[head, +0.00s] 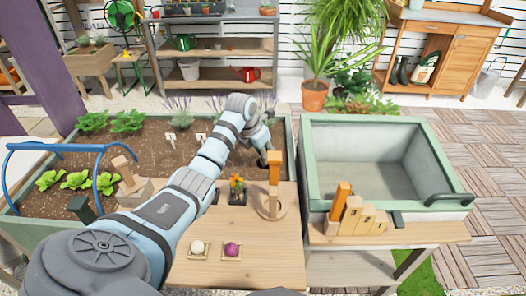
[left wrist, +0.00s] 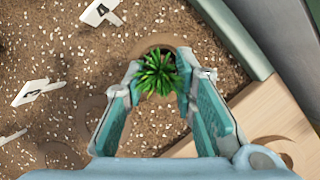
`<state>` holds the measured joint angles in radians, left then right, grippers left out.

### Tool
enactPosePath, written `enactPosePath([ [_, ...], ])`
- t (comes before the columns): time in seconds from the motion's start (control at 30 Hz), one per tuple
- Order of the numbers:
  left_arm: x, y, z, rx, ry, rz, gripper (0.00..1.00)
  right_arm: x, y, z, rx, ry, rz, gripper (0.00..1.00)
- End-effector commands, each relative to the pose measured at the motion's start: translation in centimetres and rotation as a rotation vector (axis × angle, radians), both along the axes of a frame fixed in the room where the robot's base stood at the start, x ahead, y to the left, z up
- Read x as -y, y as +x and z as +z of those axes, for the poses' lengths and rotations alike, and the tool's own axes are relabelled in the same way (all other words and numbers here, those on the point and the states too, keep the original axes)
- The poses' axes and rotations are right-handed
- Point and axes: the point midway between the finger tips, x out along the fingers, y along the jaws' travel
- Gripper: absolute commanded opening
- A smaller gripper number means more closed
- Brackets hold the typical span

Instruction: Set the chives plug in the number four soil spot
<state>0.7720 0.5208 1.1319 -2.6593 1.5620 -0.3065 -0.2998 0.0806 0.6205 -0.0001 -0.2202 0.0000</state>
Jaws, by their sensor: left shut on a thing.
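The chives plug (left wrist: 157,75), a tuft of narrow green leaves, sits between the fingers of my left gripper (left wrist: 158,95) in the left wrist view. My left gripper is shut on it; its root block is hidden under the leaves. A round brown hollow in the soil (left wrist: 155,45) shows just behind and around the plug. Whether the plug touches the soil I cannot tell. In the head view the left gripper (head: 264,156) is over the right end of the soil bed. White number markers (left wrist: 30,92) stand in the soil to the left; their digits are unclear.
A wooden table (head: 200,270) in front holds an orange-flowered plug (head: 237,187), a wooden stand (head: 273,185) and two small trays. A green-rimmed basin (head: 370,160) stands to the right.

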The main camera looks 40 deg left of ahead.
Motion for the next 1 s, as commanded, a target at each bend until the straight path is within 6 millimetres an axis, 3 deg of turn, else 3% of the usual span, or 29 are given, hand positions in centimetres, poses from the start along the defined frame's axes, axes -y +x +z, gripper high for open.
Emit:
enactPosePath([
  [1.0, 0.0, 0.0, -1.9, 0.000, 0.000, 0.000, 0.17, 0.0, 0.0, -1.2, 0.000, 0.000, 0.000, 0.40],
])
